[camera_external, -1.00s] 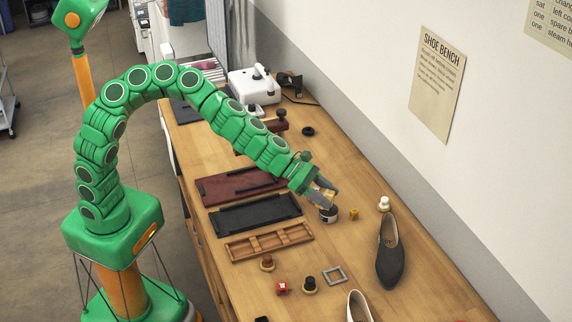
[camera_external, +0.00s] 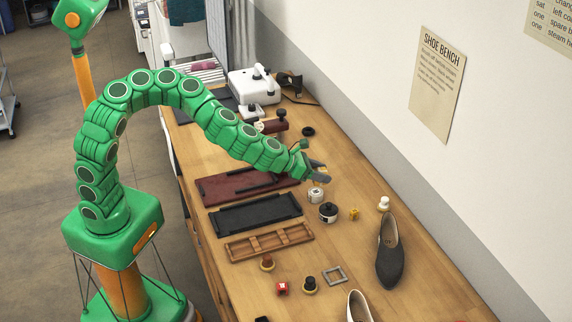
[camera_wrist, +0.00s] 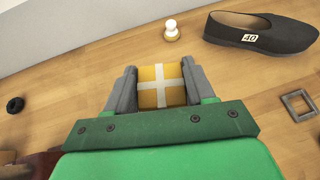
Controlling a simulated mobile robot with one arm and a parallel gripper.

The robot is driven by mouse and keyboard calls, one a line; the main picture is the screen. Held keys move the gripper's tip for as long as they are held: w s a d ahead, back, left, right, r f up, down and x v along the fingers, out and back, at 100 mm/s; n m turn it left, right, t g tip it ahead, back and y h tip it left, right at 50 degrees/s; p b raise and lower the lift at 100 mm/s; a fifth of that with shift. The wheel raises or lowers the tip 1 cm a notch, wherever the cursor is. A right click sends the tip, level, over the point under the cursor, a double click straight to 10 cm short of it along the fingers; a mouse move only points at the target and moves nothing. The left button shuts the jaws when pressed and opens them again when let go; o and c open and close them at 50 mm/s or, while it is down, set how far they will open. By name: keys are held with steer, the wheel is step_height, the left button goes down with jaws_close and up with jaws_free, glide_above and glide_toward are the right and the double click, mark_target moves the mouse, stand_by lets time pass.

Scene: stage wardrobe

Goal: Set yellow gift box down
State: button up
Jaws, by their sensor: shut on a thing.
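The yellow gift box (camera_wrist: 150,92) with a white ribbon cross sits between the two grey fingers of my gripper (camera_wrist: 158,75) in the wrist view. My gripper is shut on it. In the external view my gripper (camera_external: 319,172) is over the wooden bench (camera_external: 375,300), near a small white jar (camera_external: 315,195). The held box is hard to make out there, and the gap beneath it cannot be judged. A separate small yellow block (camera_external: 354,213) stands on the bench to the lower right.
A dark-lidded jar (camera_external: 328,213), a white-topped bottle (camera_external: 384,203) and a dark shoe (camera_external: 389,255) stand nearby. A black tray (camera_external: 257,215), a dark red tray (camera_external: 225,187) and a wooden divided tray (camera_external: 240,248) lie left. Bare wood shows between the black ring (camera_external: 308,131) and the bottle.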

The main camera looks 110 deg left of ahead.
steer(key=s+a+n+g+y, duration=0.2)
steer(key=s+a+n, duration=0.15)
steer(key=a, duration=0.35)
steer(key=shift+m, duration=0.45)
steer(key=shift+w+d+f+x, duration=0.3)
steer(key=shift+d+x, duration=0.2)
steer(key=shift+x, duration=2.35)
steer(key=shift+w+d+f+x, duration=0.15)
steer(key=shift+d+f+x, duration=0.3)
steer(key=shift+x, duration=2.4)
steer(key=shift+w+d+f+x, duration=0.25)
steer(key=shift+d+x, duration=0.25)
steer(key=shift+x, duration=2.35)
steer(key=shift+f, duration=1.5)
steer(key=shift+f, duration=0.1)
steer(key=o, duration=1)
